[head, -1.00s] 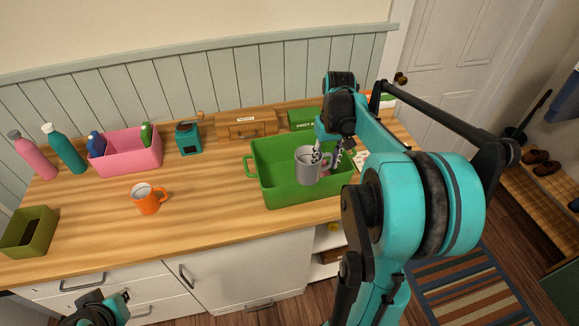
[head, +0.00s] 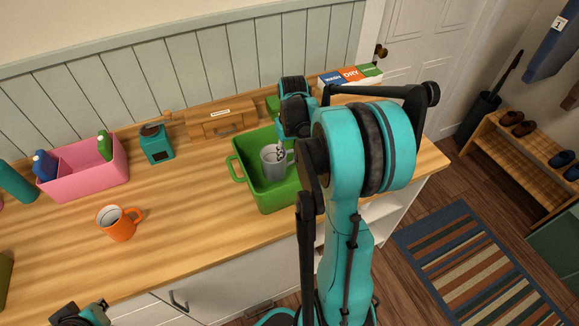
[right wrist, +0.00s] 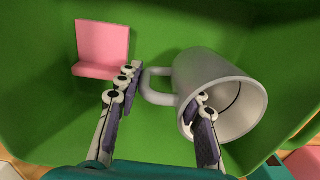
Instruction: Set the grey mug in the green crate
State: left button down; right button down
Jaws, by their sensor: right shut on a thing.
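The grey mug (head: 275,162) is inside the green crate (head: 238,170) in the head view, below the crate's rim. My right gripper (right wrist: 165,98) is shut on the mug (right wrist: 225,85): one finger is inside its mouth, the other outside by the handle. I cannot tell whether the mug touches the crate floor. Part of the crate is hidden behind my right arm. The crate's green inside (right wrist: 40,110) fills most of the right wrist view. My left gripper (head: 82,314) is at the bottom left, partly cut off, its fingers not clear.
A pink thing (right wrist: 103,45) stands in the crate beside the mug. An orange mug (head: 118,222), a pink bin (head: 90,180) with bottles, a teal grinder (head: 156,145) and a wooden box (head: 220,120) stand left of or behind the crate. The counter between orange mug and crate is clear.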

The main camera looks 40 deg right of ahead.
aim_at(290, 164)
jog(key=shift+f+b, duration=0.5)
jog(key=shift+f, duration=1.4)
jog(key=shift+f, duration=0.15)
jog(key=c, duration=1)
grip_release()
